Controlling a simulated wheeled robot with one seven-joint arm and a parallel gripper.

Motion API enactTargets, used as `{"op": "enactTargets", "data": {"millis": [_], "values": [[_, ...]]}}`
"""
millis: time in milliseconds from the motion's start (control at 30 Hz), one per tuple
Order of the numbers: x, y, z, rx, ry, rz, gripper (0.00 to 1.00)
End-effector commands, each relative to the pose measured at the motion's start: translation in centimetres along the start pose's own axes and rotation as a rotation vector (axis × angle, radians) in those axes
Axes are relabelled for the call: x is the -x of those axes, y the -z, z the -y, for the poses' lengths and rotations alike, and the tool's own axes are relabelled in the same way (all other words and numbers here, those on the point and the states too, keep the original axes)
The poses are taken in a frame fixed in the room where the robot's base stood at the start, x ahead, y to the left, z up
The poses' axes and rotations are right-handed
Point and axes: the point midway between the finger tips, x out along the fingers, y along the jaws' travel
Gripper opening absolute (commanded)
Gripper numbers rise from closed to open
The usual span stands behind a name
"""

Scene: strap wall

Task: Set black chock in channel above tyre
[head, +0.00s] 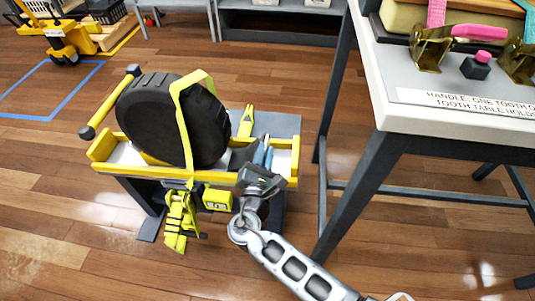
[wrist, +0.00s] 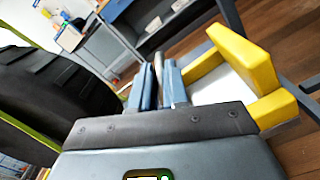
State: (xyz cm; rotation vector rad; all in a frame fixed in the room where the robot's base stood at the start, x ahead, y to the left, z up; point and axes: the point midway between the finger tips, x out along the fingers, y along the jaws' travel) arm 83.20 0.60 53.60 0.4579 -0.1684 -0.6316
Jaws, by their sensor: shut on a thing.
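A big black tyre (head: 165,118) stands in a yellow-walled channel (head: 275,182) with a pale floor; its tread fills the left of the wrist view (wrist: 50,90). A yellow strap (head: 183,125) runs over it. My gripper (head: 263,150) points down at the channel's right part, right of the tyre. In the wrist view its blue fingers (wrist: 158,82) are shut on a narrow grey piece (wrist: 158,65), mostly hidden, so I cannot tell if it is the black chock. The channel's yellow end wall (wrist: 243,58) is just right of the fingers. A dark block with a pink top (head: 476,68) sits on the table.
A yellow ratchet (head: 180,220) hangs at the channel's front. A yellow upright piece (head: 246,122) stands at its back edge. A white-topped table (head: 392,88) with brass brackets (head: 430,48) and a label is close on the right. Wooden floor is clear at the left front.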

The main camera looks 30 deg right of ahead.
Motion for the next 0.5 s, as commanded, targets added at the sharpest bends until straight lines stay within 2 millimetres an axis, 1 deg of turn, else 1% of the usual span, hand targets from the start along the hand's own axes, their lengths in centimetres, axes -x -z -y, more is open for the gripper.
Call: {"op": "enactTargets", "data": {"millis": [133,400,433,500], "values": [[-0.03,0.44,-0.24,0.000,0.001,0.002,0.00],[-0.01,0.45,-0.36,0.000,0.001,0.001,0.00],[-0.01,0.45,-0.36,0.000,0.001,0.001,0.15],[-0.01,0.45,-0.36,0.000,0.001,0.001,0.22]]}}
